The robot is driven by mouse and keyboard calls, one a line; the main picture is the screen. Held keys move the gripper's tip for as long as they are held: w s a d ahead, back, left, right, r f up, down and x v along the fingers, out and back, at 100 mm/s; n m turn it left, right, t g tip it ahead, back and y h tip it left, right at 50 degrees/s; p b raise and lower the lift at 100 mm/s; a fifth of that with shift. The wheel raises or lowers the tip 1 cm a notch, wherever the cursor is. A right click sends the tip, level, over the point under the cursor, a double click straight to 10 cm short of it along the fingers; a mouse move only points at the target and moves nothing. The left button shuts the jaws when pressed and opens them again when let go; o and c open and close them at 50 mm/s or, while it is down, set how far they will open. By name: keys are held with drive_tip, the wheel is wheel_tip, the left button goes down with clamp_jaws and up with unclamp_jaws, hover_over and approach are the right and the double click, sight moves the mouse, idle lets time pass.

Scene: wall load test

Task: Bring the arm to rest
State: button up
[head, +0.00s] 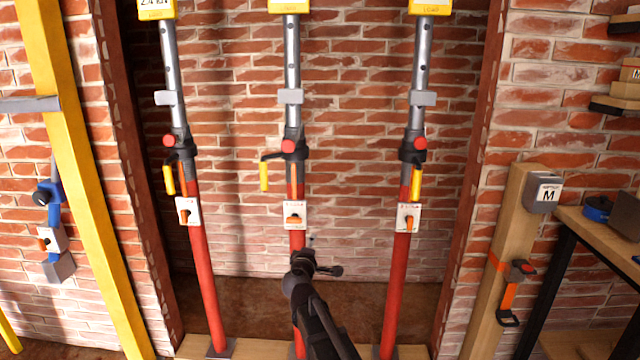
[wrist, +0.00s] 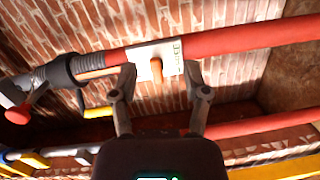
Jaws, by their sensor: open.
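My gripper (head: 312,262) is in front of the lower part of the middle red prop (head: 297,238) in the head view. In the wrist view my gripper (wrist: 158,82) has its two fingers spread apart with nothing between them. Beyond the fingertips is a white plate with an orange knob (wrist: 156,68) on a red prop (wrist: 235,42). I cannot tell whether the fingertips touch the plate. In the head view, the middle prop's white plate (head: 295,214) shows just above my gripper.
A left prop (head: 203,265) and a right prop (head: 397,275) stand either side, with yellow handles and red knobs. Brick wall (head: 345,190) lies behind. A yellow beam (head: 80,170) leans at left. A wooden post (head: 500,250) and a workbench (head: 590,225) stand at right.

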drive_tip(key=s+d+f+m+g+h, duration=0.2)
drive_tip(key=s+d+f+m+g, duration=0.35)
drive_tip(key=d, duration=0.45)
drive_tip(key=s+d+f+m+g+h, duration=0.2)
drive_tip(key=s+d+f+m+g, duration=0.3)
drive_tip(key=d, duration=0.4)
drive_tip(key=s+d+f+m+g+y, duration=0.1)
drive_tip(key=s+f+m+g+y, duration=0.15)
drive_tip(key=s, duration=0.65)
drive_tip(key=s+d+f+m+g+y, duration=0.15)
drive_tip(key=s+f+g+y, duration=0.25)
drive_tip(key=s, duration=0.6)
wheel_tip(320, 180, up, 31)
drive_tip(key=p, duration=3.1)
drive_tip(key=shift+w+a, duration=0.2)
drive_tip(key=shift+w, duration=0.05)
